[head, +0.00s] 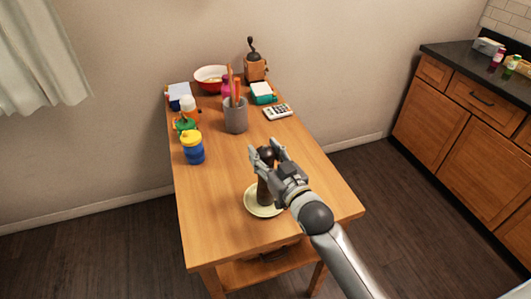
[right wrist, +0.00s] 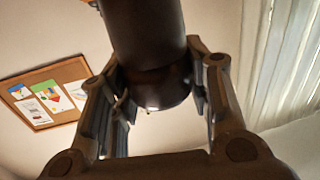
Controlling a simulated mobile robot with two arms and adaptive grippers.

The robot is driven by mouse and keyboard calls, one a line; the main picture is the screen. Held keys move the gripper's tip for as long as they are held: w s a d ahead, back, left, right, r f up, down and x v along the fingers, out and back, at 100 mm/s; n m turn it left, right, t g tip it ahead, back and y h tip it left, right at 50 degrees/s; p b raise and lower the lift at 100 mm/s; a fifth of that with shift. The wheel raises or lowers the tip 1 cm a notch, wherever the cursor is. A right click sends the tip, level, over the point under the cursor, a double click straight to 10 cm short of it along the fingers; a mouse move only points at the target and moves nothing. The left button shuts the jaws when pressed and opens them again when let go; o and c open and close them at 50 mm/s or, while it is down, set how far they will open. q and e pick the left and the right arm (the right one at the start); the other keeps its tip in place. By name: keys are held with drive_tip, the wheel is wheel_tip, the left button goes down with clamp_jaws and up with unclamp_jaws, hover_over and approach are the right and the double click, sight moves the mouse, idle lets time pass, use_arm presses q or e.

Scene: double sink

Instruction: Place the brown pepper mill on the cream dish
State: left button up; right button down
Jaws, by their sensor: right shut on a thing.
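The dark brown pepper mill (head: 264,193) stands upright over the cream dish (head: 252,208), near the front end of the wooden table. I cannot tell whether its base touches the dish. My right gripper (head: 267,155) is shut around the mill's upper part. In the right wrist view the mill (right wrist: 150,40) sits between the two fingers of the right gripper (right wrist: 160,95). The gripper hides part of the mill, and the mill covers part of the dish. My left gripper is not in view.
On the table (head: 215,220) stand a blue bottle with a yellow lid (head: 193,148), a grey utensil cup (head: 236,115), a calculator (head: 278,111), a red-rimmed bowl (head: 211,78) and a coffee grinder (head: 255,68). The table's middle is clear.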

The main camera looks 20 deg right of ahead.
drive_tip(key=c, duration=0.8)
unclamp_jaws()
drive_tip(key=shift+o, duration=0.2)
drive_tip(key=shift+r, duration=0.15)
drive_tip(key=shift+s+d, duration=0.1)
drive_tip(key=shift+s, duration=0.25)
drive_tip(key=s+d+b, duration=0.2)
drive_tip(key=s, duration=0.9)
drive_tip(key=shift+s, duration=0.1)
